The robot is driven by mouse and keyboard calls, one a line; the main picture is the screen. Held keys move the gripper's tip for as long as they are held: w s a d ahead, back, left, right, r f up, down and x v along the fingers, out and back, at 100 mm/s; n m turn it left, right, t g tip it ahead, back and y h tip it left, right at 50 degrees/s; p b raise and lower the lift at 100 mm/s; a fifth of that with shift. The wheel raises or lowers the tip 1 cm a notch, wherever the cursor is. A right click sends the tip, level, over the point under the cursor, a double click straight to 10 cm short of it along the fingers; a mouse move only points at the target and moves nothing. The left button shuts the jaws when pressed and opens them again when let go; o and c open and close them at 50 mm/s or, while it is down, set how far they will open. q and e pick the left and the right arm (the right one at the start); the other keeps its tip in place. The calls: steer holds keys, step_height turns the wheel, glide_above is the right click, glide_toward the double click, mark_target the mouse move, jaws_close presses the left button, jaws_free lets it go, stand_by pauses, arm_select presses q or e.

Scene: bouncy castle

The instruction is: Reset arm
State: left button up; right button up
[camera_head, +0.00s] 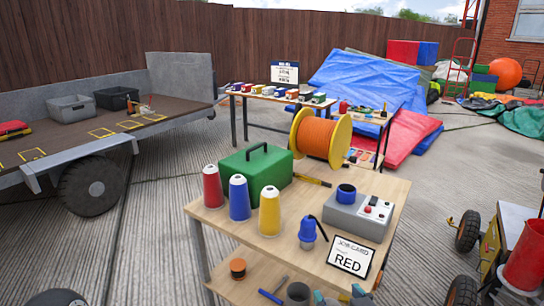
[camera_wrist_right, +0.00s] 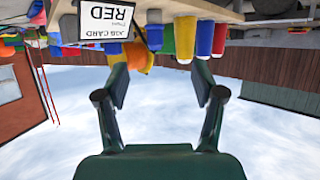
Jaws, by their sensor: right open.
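My right gripper (camera_head: 340,298) shows only at the bottom edge of the head view, low in front of the wooden table (camera_head: 385,190). In the right wrist view my right gripper (camera_wrist_right: 160,84) has its two dark green fingers spread wide with only sky between them. It is empty. The wrist picture is upside down, with the table and its RED job card (camera_wrist_right: 107,18) at the top, beyond the fingertips. My left gripper is not in view.
A flatbed trailer (camera_head: 100,120) stands left, a wheeled cart (camera_head: 500,245) right.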

steer(key=s+d+f+g+h, duration=0.1)
steer(key=d+f+g, duration=0.2)
steer(key=f, duration=1)
steer(key=s+d+f+g, duration=0.2)
steer(key=f+g, duration=0.2)
steer(key=f, duration=0.8)
steer(key=s+a+f+m+g+y, duration=0.2)
steer(key=s+a+f+g, duration=0.1)
steer(key=s+f, duration=0.35)
steer(key=s+a+f+m+g+y, duration=0.1)
steer(key=s+a+f+m+g, duration=0.15)
steer(key=s+f, duration=0.4)
step_height(320, 180, up, 29)
steer(key=p, duration=2.9)
steer(key=shift+w+d, duration=0.2)
steer(key=shift+w, duration=0.15)
steer(key=shift+f+n, duration=0.1)
steer(key=shift+n, duration=0.15)
